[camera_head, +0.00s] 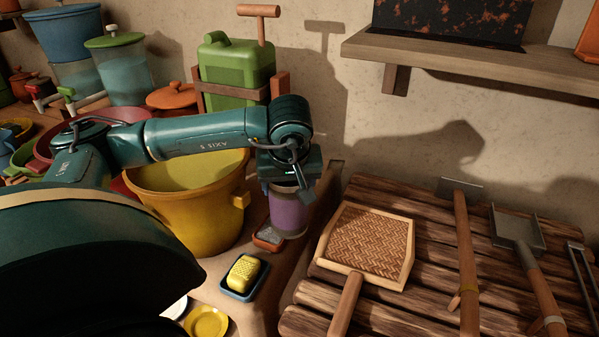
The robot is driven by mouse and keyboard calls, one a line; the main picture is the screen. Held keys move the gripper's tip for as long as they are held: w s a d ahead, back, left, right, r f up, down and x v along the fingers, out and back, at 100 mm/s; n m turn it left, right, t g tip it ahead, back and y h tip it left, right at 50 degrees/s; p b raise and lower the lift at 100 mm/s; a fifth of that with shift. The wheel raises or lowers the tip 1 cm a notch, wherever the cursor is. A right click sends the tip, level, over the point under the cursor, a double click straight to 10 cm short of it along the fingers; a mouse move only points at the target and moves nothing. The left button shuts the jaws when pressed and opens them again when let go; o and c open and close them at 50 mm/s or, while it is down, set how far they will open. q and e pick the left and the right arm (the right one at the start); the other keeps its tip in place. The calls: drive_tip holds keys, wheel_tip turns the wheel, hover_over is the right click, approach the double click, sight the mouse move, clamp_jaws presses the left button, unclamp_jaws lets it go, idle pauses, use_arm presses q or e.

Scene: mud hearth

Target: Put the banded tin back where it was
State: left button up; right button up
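A purple tin with a pale grey lower part (291,214), which appears to be the banded tin, stands or hangs upright near the right end of the mud ledge, behind a small red dish. My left arm reaches in from the left, and my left gripper (291,182) points down directly over the tin's top. Whether the tin's base touches the ledge is also unclear. My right gripper is not in view.
A yellow bucket (190,205) stands close left of the tin. The red dish (267,238) and a blue dish (243,292) with a yellow sponge (243,273) lie in front. A woven fan (368,241) and long-handled tools lie on the slatted wooden table (425,205) at right.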

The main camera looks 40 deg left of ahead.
use_arm(q)
drive_tip(key=w+a, duration=0.8)
drive_tip(key=w, duration=0.5)
wheel_tip(320, 180, down, 7)
drive_tip(key=shift+a+p, duration=0.4)
drive_tip(key=shift+a, duration=0.05)
drive_tip(key=shift+w, duration=0.1)
drive_tip(key=o, duration=0.6)
drive_tip(key=shift+f, duration=0.15)
drive_tip(key=o, duration=0.5)
drive_tip(key=v, duration=1.2)
drive_tip(key=shift+a+p, duration=0.1)
drive_tip(key=shift+p, duration=0.3)
